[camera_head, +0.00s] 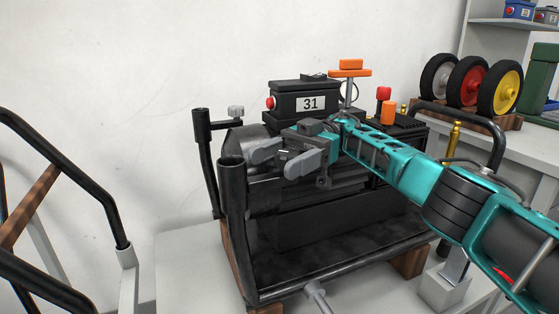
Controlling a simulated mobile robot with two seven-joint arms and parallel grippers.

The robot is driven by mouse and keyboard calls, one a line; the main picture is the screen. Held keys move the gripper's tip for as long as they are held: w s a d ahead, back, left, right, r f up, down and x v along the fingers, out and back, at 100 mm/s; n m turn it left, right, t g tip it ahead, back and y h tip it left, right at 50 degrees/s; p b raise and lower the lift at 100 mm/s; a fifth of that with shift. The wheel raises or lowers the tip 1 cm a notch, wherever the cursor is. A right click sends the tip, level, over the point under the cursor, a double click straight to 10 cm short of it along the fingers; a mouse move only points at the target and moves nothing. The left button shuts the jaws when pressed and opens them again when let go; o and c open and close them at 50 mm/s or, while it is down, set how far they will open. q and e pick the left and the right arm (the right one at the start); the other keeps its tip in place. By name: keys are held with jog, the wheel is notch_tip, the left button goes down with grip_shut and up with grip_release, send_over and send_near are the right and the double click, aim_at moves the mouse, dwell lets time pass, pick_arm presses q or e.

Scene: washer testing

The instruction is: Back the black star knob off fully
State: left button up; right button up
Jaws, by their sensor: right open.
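My right arm comes in from the right, and its teal gripper (270,162) reaches across the upper front of the black machine (335,212). Its two grey fingers are spread apart and point left. I see nothing held between them. I cannot make out the black star knob; it may be hidden behind the gripper or lost against the dark machine. My left gripper is not in view.
A box marked 31 (308,103) with a red button tops the machine, beside an orange T-handle (350,70). A black upright handle (207,160) stands left. Several wheels (468,82) stand at right. The bench's left part (190,265) is clear.

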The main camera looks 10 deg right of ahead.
notch_tip(320, 180, up, 14)
jog(key=p, duration=0.5)
notch_tip(320, 180, up, 4)
jog(key=p, duration=0.3)
send_over(280, 156)
pick_arm(q)
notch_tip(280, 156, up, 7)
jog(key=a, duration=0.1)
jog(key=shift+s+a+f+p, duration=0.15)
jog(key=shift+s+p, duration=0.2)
jog(key=shift+p, duration=0.05)
pick_arm(e)
jog(key=shift+s+r, duration=0.1)
jog(key=shift+r, duration=0.7)
jog(key=shift+a+f, duration=0.1)
jog(key=shift+f, duration=0.05)
